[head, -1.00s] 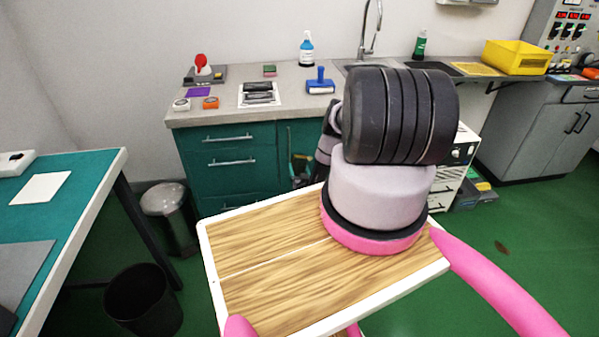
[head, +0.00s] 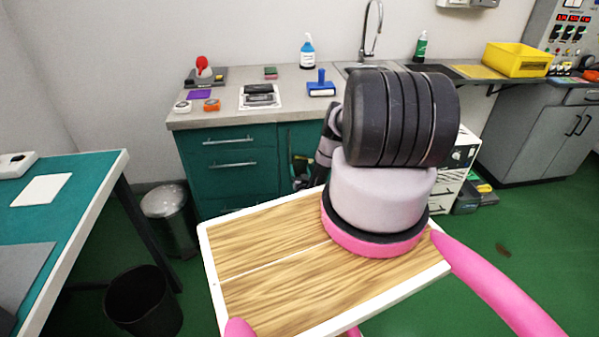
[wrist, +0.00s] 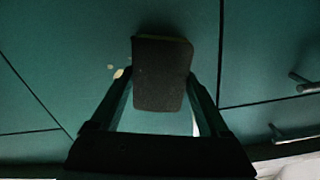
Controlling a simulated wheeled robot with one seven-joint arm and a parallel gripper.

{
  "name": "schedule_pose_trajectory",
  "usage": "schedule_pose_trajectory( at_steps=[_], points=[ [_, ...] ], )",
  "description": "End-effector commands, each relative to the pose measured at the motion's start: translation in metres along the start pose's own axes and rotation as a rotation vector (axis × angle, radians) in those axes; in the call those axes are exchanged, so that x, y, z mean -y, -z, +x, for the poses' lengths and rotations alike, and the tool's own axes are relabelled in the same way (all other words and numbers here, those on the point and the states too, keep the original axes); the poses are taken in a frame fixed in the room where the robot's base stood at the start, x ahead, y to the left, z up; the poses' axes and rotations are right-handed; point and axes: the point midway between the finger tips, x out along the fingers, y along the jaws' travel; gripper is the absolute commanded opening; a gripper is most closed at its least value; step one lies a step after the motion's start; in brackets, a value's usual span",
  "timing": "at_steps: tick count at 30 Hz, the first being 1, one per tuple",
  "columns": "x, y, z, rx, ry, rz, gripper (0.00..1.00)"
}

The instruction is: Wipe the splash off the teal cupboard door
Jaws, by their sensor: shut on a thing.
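The teal cupboard door (wrist: 75,40) fills much of the wrist view, and part of it shows in the head view (head: 297,136), largely hidden behind my arm. A pale, cream-coloured splash (wrist: 118,72) of small spots is on the door, just left of the sponge. My gripper (wrist: 162,85) is shut on a dark sponge (wrist: 160,80) with a thin yellow-green edge at its top. The sponge faces the door close up; I cannot tell whether it touches. In the head view my arm mostly hides the gripper and the sponge.
Teal drawers (head: 233,158) with metal handles adjoin the door. A metal bin (head: 167,205) stands left of the drawers. A teal table (head: 85,178) is at the left.

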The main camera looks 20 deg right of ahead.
Motion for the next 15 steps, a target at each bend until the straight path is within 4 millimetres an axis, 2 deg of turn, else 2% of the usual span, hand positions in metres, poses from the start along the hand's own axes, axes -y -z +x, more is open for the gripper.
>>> schedule_pose_trajectory(
  at_steps=[15],
  points=[
    [0.0001, 0.0, 0.0097, 0.0, 0.001, -0.001, 0.35]
  ],
)
